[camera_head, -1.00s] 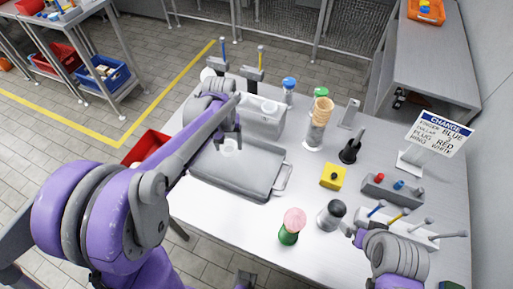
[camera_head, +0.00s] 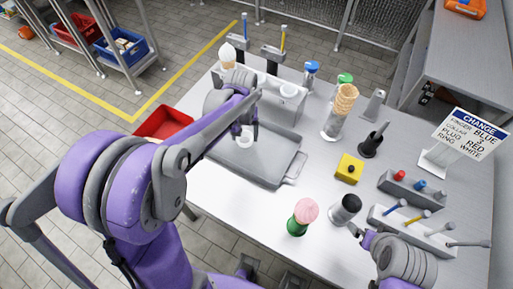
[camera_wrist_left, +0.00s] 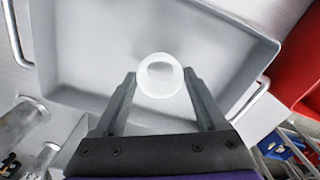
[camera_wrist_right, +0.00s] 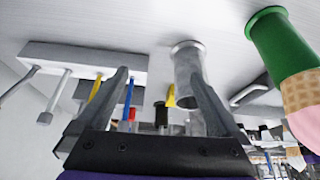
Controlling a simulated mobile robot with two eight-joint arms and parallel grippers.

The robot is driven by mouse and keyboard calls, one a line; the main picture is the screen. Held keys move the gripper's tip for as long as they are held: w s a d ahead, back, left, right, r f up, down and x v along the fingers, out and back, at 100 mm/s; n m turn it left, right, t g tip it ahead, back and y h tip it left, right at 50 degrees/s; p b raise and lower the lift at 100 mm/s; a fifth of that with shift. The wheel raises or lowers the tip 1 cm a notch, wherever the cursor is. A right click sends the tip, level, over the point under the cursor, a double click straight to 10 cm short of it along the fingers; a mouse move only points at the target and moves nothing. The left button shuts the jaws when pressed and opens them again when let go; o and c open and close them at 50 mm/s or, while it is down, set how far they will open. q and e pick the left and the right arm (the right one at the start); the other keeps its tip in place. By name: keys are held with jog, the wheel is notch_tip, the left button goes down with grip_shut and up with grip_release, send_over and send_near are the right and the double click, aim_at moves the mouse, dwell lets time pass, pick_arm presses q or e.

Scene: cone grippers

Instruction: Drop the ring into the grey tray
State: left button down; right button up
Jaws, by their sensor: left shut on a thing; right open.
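The white ring (camera_head: 244,139) is over the floor of the grey tray (camera_head: 279,171), near its left part. My left gripper (camera_head: 244,131) points down into the tray area and is shut on the ring. In the left wrist view the ring (camera_wrist_left: 160,92) sits between the two fingertips, with the tray (camera_wrist_left: 85,60) behind it. I cannot tell how high the ring is above the tray floor. My right gripper (camera_wrist_right: 156,75) is open and empty at the table's right front, near a grey cylinder with a dark top (camera_head: 345,208).
A green cup with a pink ball (camera_head: 303,216), a yellow block (camera_head: 349,168) and a stack of cones (camera_head: 342,108) stand right of the tray. A rack of tools (camera_head: 413,231) and a sign (camera_head: 470,132) are at the right. A red bin (camera_head: 162,122) is left of the table.

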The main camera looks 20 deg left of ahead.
pick_arm(q)
grip_release()
jog(key=shift+r, duration=0.1)
notch_tip(320, 180, up, 11)
jog(key=shift+p, duration=0.4)
jog(key=shift+f, duration=0.2)
